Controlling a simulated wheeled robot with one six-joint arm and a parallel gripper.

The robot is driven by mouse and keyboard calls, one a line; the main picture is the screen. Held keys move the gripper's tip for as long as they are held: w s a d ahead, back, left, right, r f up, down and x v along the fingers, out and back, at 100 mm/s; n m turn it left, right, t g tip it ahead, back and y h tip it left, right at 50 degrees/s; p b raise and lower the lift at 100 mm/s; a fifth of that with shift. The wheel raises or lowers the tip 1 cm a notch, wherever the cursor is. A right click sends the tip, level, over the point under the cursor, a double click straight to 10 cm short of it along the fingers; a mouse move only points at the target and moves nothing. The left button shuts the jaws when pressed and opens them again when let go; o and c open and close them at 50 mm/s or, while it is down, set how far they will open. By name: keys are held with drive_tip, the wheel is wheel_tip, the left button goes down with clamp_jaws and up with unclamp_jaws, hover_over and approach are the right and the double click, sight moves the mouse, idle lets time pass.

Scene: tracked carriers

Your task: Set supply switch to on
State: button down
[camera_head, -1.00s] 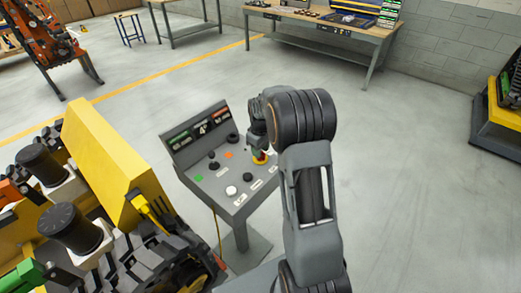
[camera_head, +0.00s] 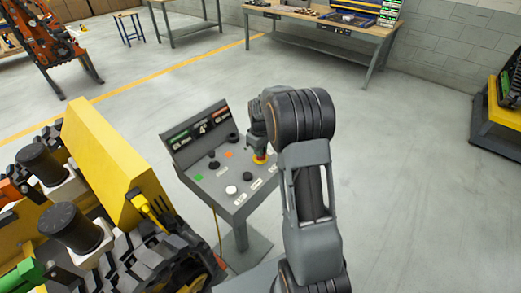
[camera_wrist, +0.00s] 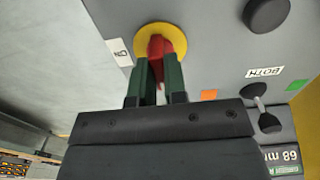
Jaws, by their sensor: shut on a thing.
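The supply switch is a red knob (camera_wrist: 158,47) on a yellow round base (camera_wrist: 178,36), set on the grey control panel (camera_head: 213,187). In the head view its yellow base (camera_head: 260,159) shows at the panel's right side, partly hidden by my gripper. A small label beside it reads "ON" in the wrist view (camera_wrist: 121,53). My gripper (camera_wrist: 159,72) has its two green fingers on either side of the red knob and is shut on it. Much of the knob is hidden between the fingers.
The panel also holds a black knob (camera_wrist: 266,14), a toggle lever (camera_wrist: 261,100) near a "BOTH" label, and an orange button (camera_wrist: 209,95). A white button (camera_head: 231,190) and a green button (camera_head: 198,178) lie to the left. A yellow tracked carrier (camera_head: 107,160) stands left of the panel.

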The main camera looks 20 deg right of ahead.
drive_tip(key=shift+m, duration=0.3)
drive_tip(key=m+b, duration=0.1)
drive_tip(key=m, duration=0.2)
drive_tip(key=shift+m, duration=0.4)
drive_tip(key=m, duration=0.4)
drive_tip(key=shift+m+b, duration=0.3)
drive_tip(key=shift+b, duration=0.1)
drive_tip(key=m, duration=0.4)
drive_tip(key=shift+m+b, duration=0.4)
drive_tip(key=shift+m, duration=1.9)
drive_tip(key=c, duration=1.2)
unclamp_jaws()
drive_tip(key=shift+o, duration=0.2)
